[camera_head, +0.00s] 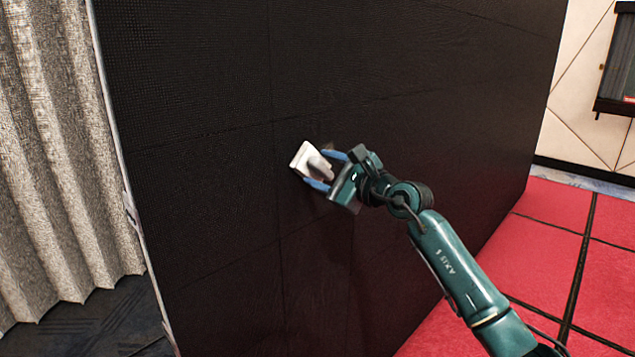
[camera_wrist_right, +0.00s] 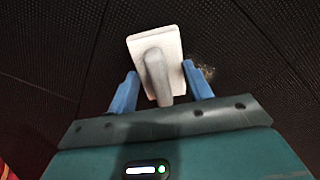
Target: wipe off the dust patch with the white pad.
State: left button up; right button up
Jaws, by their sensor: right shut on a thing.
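The white pad (camera_head: 301,158) is a flat white block with a grey handle, held against or very near the black video wall. My right gripper (camera_head: 327,170) has its blue fingers on either side of the pad's handle and is shut on the pad. The pad also shows in the right wrist view (camera_wrist_right: 156,46), between the two fingers. The dust patch (camera_wrist_right: 208,73) is a small tan smudge on the wall, just right of the pad and by the right fingertip in that view. Part of it may be hidden behind the finger. My left gripper is not in view.
The black video wall (camera_head: 200,90) fills the middle, with thin panel seams. A grey curtain (camera_head: 60,150) hangs at the left. Red floor tiles (camera_head: 545,250) lie at the right. A dark wall-mounted screen (camera_head: 622,60) is at the far right. The wall around the pad is bare.

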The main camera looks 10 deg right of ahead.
aim_at(302, 171)
jog(key=shift+w+d, duration=0.15)
jog(key=shift+d, duration=0.1)
jog(key=shift+w+d+b, duration=2.25)
jog(key=shift+d+b, duration=1)
jog(key=shift+b, duration=0.05)
jog(key=s+a+p, duration=0.1)
jog(key=a+p, duration=0.1)
jog(key=s+a+p, duration=0.1)
jog(key=a+p, duration=0.1)
jog(key=s+a+p, duration=0.1)
jog(key=s+p, duration=0.1)
jog(key=shift+a+r, duration=0.2)
jog(key=shift+a, duration=0.2)
jog(key=shift+s+a+f+p, duration=0.2)
jog(key=shift+s+a+p, duration=0.15)
jog(key=shift+a+p, duration=0.15)
jog(key=a+p, duration=0.1)
jog(key=s+p, duration=0.1)
jog(key=shift+a+r+p, duration=0.2)
jog(key=shift+a+p, duration=0.15)
jog(key=shift+s+a+f+p, duration=0.15)
jog(key=shift+s+a+p, duration=0.35)
jog(key=shift+a+p, duration=0.3)
